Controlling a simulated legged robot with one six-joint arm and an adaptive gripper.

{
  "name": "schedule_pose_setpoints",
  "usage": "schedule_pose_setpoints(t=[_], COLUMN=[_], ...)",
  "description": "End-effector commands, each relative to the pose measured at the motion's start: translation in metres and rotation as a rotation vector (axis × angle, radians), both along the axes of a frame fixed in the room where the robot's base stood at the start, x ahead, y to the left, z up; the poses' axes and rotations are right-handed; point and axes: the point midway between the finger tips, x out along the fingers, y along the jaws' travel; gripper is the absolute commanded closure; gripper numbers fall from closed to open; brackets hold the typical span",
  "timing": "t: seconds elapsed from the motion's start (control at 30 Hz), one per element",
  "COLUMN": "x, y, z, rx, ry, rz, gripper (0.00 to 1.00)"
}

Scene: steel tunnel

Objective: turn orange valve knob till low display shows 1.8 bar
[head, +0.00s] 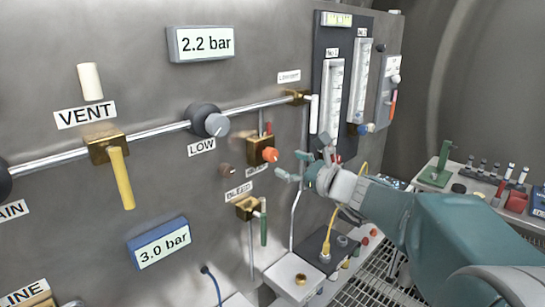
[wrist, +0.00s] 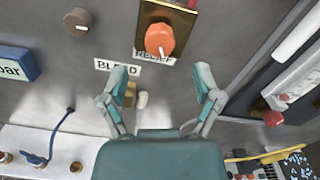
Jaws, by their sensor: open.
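The orange valve knob (head: 270,154) sits on a brass block on the grey panel. In the wrist view the knob (wrist: 160,38) shows a white pointer mark, above a label reading RELIEF. My gripper (head: 292,164) is open and empty, just to the right of the knob and slightly below it. In the wrist view my gripper (wrist: 160,76) has its fingers spread below the knob, with nothing between them touching. The upper display (head: 204,43) reads 2.2 bar, above the LOW label (head: 202,147). Another display (head: 160,243) lower down reads 3.0 bar.
A grey knob (head: 215,125) sits on the pipe up and left of the orange knob. The BLEED valve (head: 250,207) with a green handle is just below. A yellow VENT handle (head: 122,178) hangs left. Flow tubes (head: 333,98) stand on the right.

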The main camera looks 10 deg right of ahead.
Motion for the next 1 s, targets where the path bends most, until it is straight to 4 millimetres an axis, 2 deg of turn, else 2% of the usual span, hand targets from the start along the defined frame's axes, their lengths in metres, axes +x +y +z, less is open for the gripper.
schedule_pose_setpoints(t=[0.1,0.3,0.67,0.7,0.77,0.8,0.87,1.0], x=[0.019,0.041,0.047,0.046,0.046,0.046,0.046,0.046], y=[0.014,0.028,0.032,0.032,0.032,0.032,0.032,0.032], z=[0.0,0.0,0.0,0.0,0.0,0.0,0.0,0.0], rx=[-0.001,-0.001,-0.002,-0.002,-0.002,-0.002,-0.002,-0.002], ry=[0.0,0.0,0.0,0.0,0.0,0.0,0.0,0.0], rz=[0.004,0.002,0.0,0.0,0.0,0.0,0.001,0.001], gripper=[0.18,0.18,0.18,0.27,0.54,0.72,0.98,1.0])
